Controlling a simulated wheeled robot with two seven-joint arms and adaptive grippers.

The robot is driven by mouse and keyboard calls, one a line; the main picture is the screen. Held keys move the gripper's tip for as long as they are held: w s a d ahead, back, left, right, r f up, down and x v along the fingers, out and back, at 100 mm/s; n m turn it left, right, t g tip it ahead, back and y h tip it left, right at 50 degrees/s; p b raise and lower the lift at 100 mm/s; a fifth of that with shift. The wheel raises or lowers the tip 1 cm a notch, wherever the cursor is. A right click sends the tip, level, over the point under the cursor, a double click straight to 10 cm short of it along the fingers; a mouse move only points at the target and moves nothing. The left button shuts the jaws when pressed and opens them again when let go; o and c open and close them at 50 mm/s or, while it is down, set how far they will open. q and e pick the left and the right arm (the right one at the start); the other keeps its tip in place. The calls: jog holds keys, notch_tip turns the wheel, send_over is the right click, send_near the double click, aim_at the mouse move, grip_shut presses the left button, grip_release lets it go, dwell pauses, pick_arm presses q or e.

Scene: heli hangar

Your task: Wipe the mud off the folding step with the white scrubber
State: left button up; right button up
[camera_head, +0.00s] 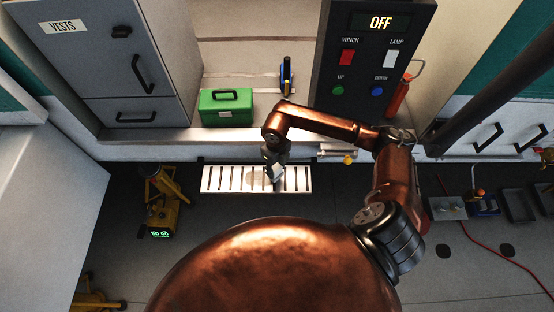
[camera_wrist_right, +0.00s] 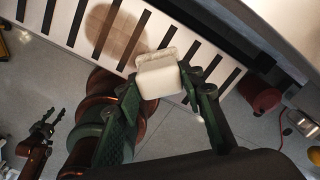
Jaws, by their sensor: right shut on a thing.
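The folding step (camera_head: 207,180) is a pale slatted panel below the hangar opening; its slats also show in the right wrist view (camera_wrist_right: 182,35). A round brown mud patch (camera_wrist_right: 112,32) lies on it in the wrist view and shows faintly in the head view (camera_head: 256,177). My right gripper (camera_head: 275,162) is over the step, just right of the patch, shut on the white scrubber (camera_wrist_right: 160,77). I cannot tell whether the scrubber touches the step. My left gripper (camera_wrist_right: 48,116) shows only in the wrist view, at the left, open and empty, away from the step.
A green box (camera_head: 226,106) sits on the ledge behind the step. A switch panel (camera_head: 370,60) stands at the right. A yellow device (camera_head: 162,205) is on the floor to the left. A red cable (camera_head: 480,245) runs across the floor at the right.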

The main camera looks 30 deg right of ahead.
notch_tip(320, 180, up, 3)
jog(key=shift+s+d+f+p, duration=0.1)
jog(key=shift+s+f+p, duration=0.1)
jog(key=shift+p, duration=0.45)
jog(key=shift+w+r+p, duration=0.1)
jog(key=shift+r+p, duration=0.6)
jog(key=shift+r, duration=0.65)
